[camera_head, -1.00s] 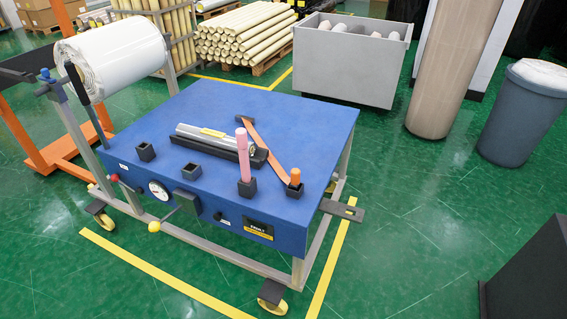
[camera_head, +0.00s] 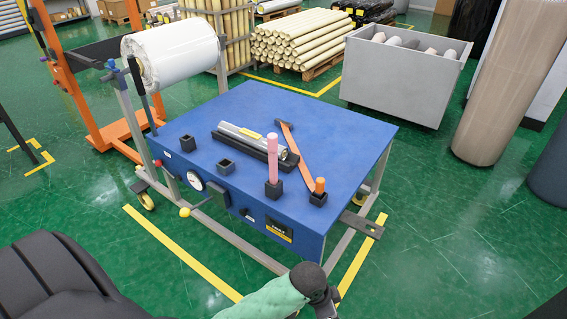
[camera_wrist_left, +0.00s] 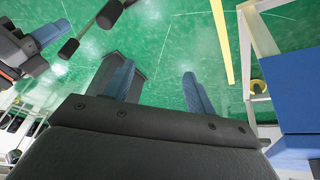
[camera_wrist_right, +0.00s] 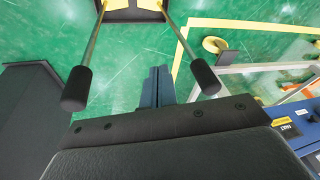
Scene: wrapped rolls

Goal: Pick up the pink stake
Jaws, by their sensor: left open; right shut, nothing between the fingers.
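The pink stake (camera_head: 272,158) stands upright in a small black socket (camera_head: 274,188) near the front edge of a blue table (camera_head: 330,120) in the head view. Neither wrist view shows the stake. My left gripper (camera_wrist_left: 158,70) is open and empty above green floor, its blue fingers wide apart, with the blue table at the right edge of its view. My right gripper (camera_wrist_right: 158,70) is shut with its blue fingers together and nothing between them. I cannot make out either gripper's fingers in the head view.
A wrapped silver roll (camera_head: 250,138) lies in a black cradle. Two other sockets look empty. A black-gripped handle (camera_wrist_right: 205,78) shows near my right gripper.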

